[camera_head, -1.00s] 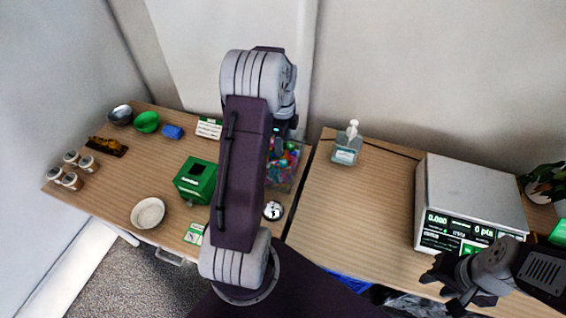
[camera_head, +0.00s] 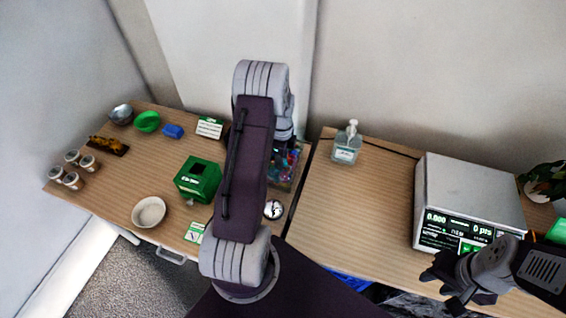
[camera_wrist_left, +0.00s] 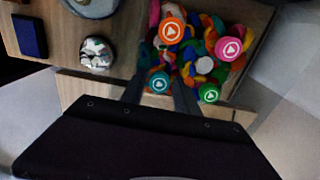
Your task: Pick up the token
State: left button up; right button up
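Several round tokens with arrow marks lie in a bin of colourful pieces: a teal token (camera_wrist_left: 159,82), an orange token (camera_wrist_left: 172,31), a pink token (camera_wrist_left: 228,49) and a green token (camera_wrist_left: 209,93). The bin (camera_wrist_left: 262,22) also shows in the head view (camera_head: 297,172), partly behind my left arm. My left gripper (camera_wrist_left: 159,88) is open, its two dark fingers pointing at the bin on either side of the teal token. I cannot tell whether they touch it. In the head view my arm hides this gripper. My right gripper (camera_head: 444,290) is open and empty at the front right.
A green box (camera_head: 197,180), a cream bowl (camera_head: 149,212) and a round black-and-white item (camera_head: 273,209) stand on the left table. The right table holds a pump bottle (camera_head: 347,146) and a scale-like machine (camera_head: 470,195); its middle is clear.

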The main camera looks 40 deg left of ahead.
pick_arm(q)
grip_shut()
